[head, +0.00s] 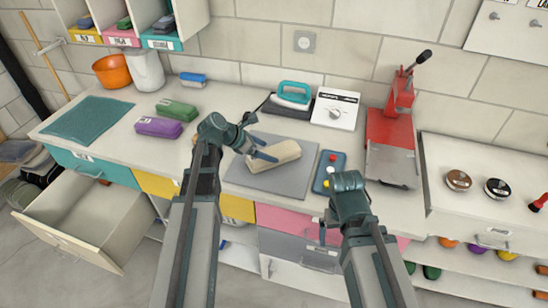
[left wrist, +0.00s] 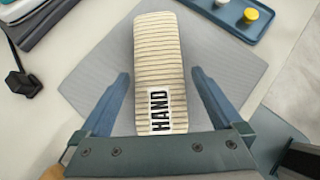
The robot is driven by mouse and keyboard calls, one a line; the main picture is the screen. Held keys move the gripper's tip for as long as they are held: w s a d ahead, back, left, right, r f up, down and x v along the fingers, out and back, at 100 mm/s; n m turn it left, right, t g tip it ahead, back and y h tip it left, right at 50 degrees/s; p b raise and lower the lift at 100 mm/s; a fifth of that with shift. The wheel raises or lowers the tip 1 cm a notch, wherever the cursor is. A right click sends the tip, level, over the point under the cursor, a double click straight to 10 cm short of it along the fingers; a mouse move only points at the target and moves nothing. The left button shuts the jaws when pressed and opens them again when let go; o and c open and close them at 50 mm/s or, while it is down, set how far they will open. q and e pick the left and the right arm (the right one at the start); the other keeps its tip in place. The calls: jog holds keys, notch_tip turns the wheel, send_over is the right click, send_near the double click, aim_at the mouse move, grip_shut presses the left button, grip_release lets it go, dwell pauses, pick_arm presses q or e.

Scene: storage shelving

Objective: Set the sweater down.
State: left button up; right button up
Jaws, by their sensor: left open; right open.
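The sweater (head: 277,157) is a cream, ribbed, folded roll lying on the grey mat (head: 301,183). In the left wrist view the sweater (left wrist: 158,50) runs lengthwise away from me, with a white "HAND" label at its near end. My left gripper (head: 262,152) is over the sweater. In the left wrist view its open fingers (left wrist: 160,74) lie on either side of the sweater, with a gap showing on both sides. My right gripper (head: 328,220) is open and empty at the counter's front edge, right of the mat.
A blue tray (head: 330,160) with small knobs is right of the mat. An iron (head: 293,96), a white scale (head: 335,110) and a red press (head: 392,130) stand behind. Purple (head: 159,127) and green (head: 177,109) bundles lie left. A drawer (head: 85,215) is open.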

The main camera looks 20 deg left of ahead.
aim_at(276, 150)
pick_arm(q)
jog(key=b+x, duration=0.3)
jog(key=x, duration=0.1)
jog(key=shift+w+f, duration=0.3)
jog(key=shift+f, duration=0.05)
jog(key=shift+d+r, duration=0.1)
jog(key=shift+c, duration=0.3)
jog(key=c, duration=1.4)
jog(key=shift+r, duration=0.1)
jog(key=shift+r+p, duration=0.8)
jog(key=shift+p, duration=0.15)
jog(key=shift+s+r+p, duration=0.2)
jog(key=shift+r+p, duration=0.35)
jog(key=shift+p, duration=0.05)
jog(key=shift+s+r+p, duration=0.2)
jog(key=shift+r+p, duration=0.35)
jog(key=s+a, duration=0.2)
jog(key=s, duration=0.2)
jog(key=s+a, duration=0.2)
jog(key=s, duration=0.3)
jog(key=s+a+r+p, duration=0.1)
jog(key=s+a, duration=0.1)
jog(key=s, duration=0.2)
jog(key=shift+s+a, duration=0.3)
jog(key=shift+s, duration=0.05)
